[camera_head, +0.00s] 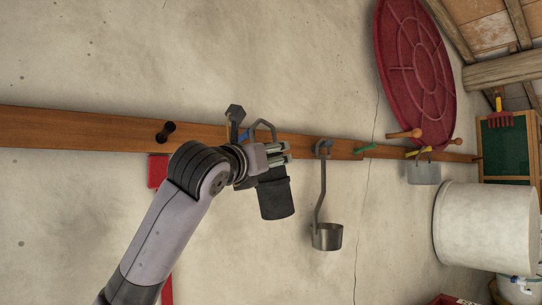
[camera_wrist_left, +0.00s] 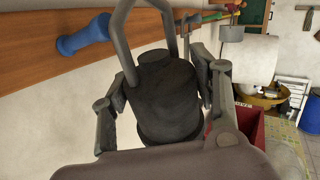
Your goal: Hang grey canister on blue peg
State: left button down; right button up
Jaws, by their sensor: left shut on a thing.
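The dark grey canister (camera_head: 276,199) has a looped handle and hangs in front of the wall below the wooden rail. It also shows in the left wrist view (camera_wrist_left: 168,100), its handle rising out of the top of that picture. My left gripper (camera_head: 277,154) is shut on the canister, with its fingers on either side of it in the wrist view. The blue peg (camera_wrist_left: 84,35) sticks out from the rail at the upper left of the wrist view, left of the handle and apart from it. My right gripper is not in view.
On the wooden rail (camera_head: 70,130) are a black peg (camera_head: 166,131), a green peg (camera_head: 364,149) and a hanging ladle (camera_head: 327,237) right of the canister. A grey container (camera_head: 423,173) hangs further right.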

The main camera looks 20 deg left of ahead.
pick_arm(q)
jog(key=shift+w+a, duration=0.2)
jog(key=shift+a, duration=0.4)
jog(key=shift+w+a, duration=0.15)
jog(key=shift+a, duration=0.4)
jog(key=shift+w+a, duration=0.2)
jog(key=shift+a, duration=0.05)
jog(key=a, duration=0.1)
jog(key=w+a+f, duration=0.1)
jog(key=shift+w+a, duration=0.2)
jog(key=shift+a, duration=0.15)
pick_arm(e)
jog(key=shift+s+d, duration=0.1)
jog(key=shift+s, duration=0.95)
pick_arm(q)
jog(key=shift+f, duration=0.1)
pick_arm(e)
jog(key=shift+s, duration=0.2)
